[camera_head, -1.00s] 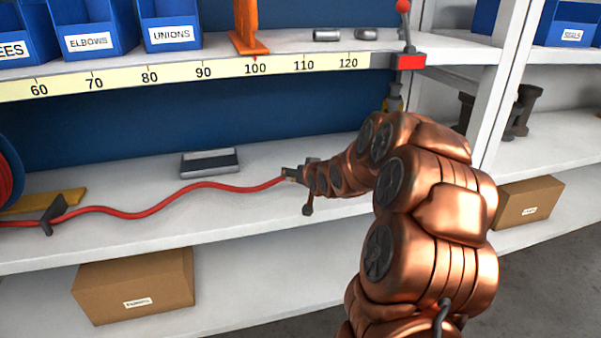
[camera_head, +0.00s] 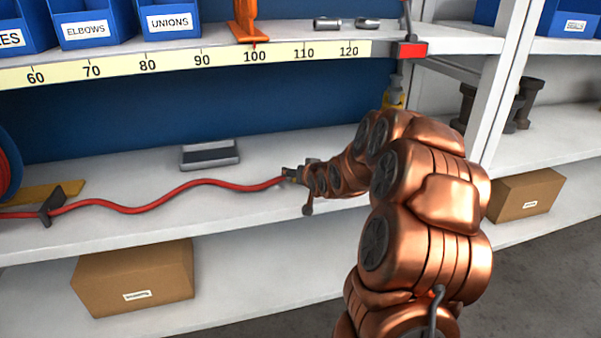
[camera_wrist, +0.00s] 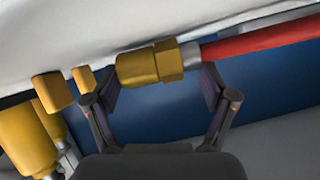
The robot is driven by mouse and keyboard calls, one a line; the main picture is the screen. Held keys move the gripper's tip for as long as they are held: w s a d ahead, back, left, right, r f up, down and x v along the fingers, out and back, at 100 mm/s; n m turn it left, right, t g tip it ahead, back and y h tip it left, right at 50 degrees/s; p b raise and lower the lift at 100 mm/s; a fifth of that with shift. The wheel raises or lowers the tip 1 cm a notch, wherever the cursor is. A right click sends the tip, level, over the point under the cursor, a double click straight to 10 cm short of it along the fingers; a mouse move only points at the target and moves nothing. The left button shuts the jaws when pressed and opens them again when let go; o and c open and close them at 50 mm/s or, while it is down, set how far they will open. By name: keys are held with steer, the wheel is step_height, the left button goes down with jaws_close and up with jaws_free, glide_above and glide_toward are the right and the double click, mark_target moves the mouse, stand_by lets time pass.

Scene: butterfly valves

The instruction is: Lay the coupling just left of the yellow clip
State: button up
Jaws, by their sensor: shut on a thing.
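The coupling (camera_wrist: 150,65) is a brass hex fitting with a silver collar on the end of a red hose (camera_head: 150,206). My gripper (camera_wrist: 160,105) is shut on it in the wrist view, one finger on each side. In the head view my gripper (camera_head: 290,175) is small, over the middle shelf at the hose's right end. Two yellow blocks (camera_wrist: 53,92) stand just left of the coupling in the wrist view; I cannot tell whether they are the yellow clip. In the head view a yellow fitting (camera_head: 394,94) shows behind my arm, partly hidden.
A dark holder (camera_head: 52,205) is at the hose near a yellow strip (camera_head: 38,197). A numbered scale (camera_head: 200,62) runs along the upper shelf. Brass cylinders (camera_wrist: 30,140) are at the wrist view's left.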

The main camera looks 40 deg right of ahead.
steer(key=o, duration=1)
steer(key=v, duration=1)
steer(key=shift+s+r, duration=0.2)
steer(key=shift+s, duration=0.2)
steer(key=shift+s+a+r, duration=0.2)
steer(key=shift+s+r, duration=0.05)
steer(key=shift+s, duration=0.3)
steer(key=shift+r, duration=0.1)
